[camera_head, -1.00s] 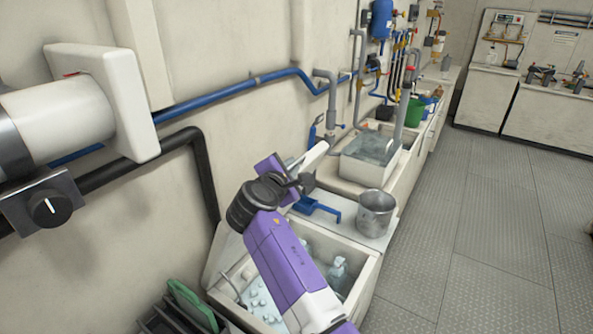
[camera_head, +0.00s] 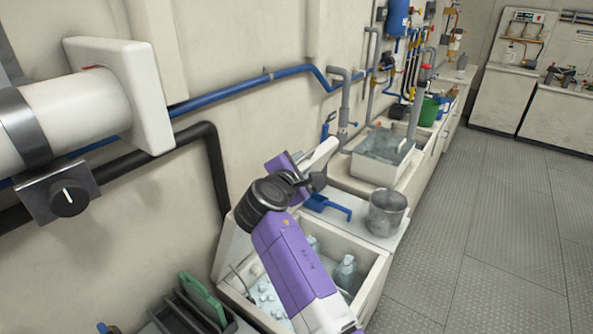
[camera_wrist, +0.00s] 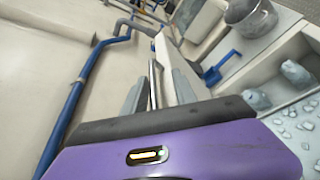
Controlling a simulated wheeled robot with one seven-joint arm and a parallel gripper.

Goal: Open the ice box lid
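The ice box (camera_head: 372,284) is a white bin in the lower middle of the head view, with ice and clear bottles inside. Its white lid (camera_head: 229,252) stands raised on the wall side, steeply tilted, and the box interior shows. My purple arm crosses in front and hides much of the lid. My gripper (camera_head: 316,179) is at the lid's far upper end. In the wrist view, my gripper's grey fingers (camera_wrist: 156,92) are on either side of a thin dark bar and the lid's pale edge (camera_wrist: 166,62). I cannot tell whether they press on it.
A blue scoop (camera_head: 328,206) and a metal bucket (camera_head: 387,213) stand on the counter just beyond the box. A water-filled sink (camera_head: 377,168) is farther back. A green board (camera_head: 203,298) in a dark rack is near left. Pipes run along the wall; the right floor is clear.

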